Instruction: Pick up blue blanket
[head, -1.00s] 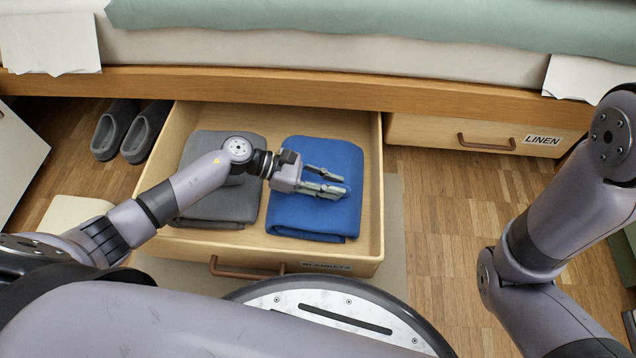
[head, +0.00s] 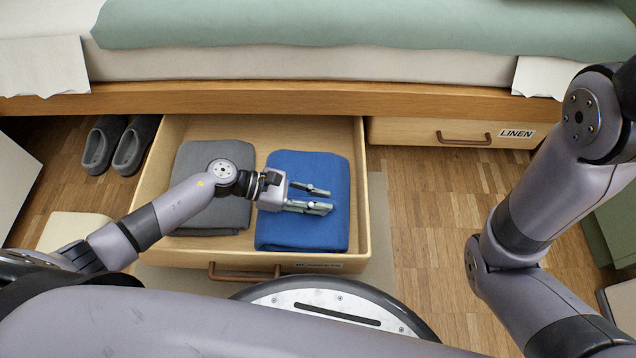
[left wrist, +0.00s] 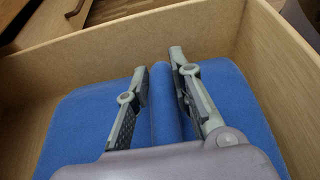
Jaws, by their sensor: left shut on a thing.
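The blue blanket (head: 310,236) lies folded in the right half of the open drawer (head: 358,185) in the head view. My left gripper (head: 329,199) is over the middle of it, fingers pointing right. In the left wrist view, a raised ridge of the blue blanket (left wrist: 166,105) stands between the two fingers of the left gripper (left wrist: 159,62), and they are shut on it. The rest of the blanket is spread flat below, apparently still on the drawer floor. My right arm shows at the right, but its gripper is out of view.
A folded grey blanket (head: 212,155) lies in the drawer's left half, partly under my left arm. The bed frame (head: 300,95) runs above. A closed drawer marked LINEN (head: 410,132) is at the right. Grey slippers (head: 103,145) stand at the left. Wood floor (head: 430,200) is clear on the right.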

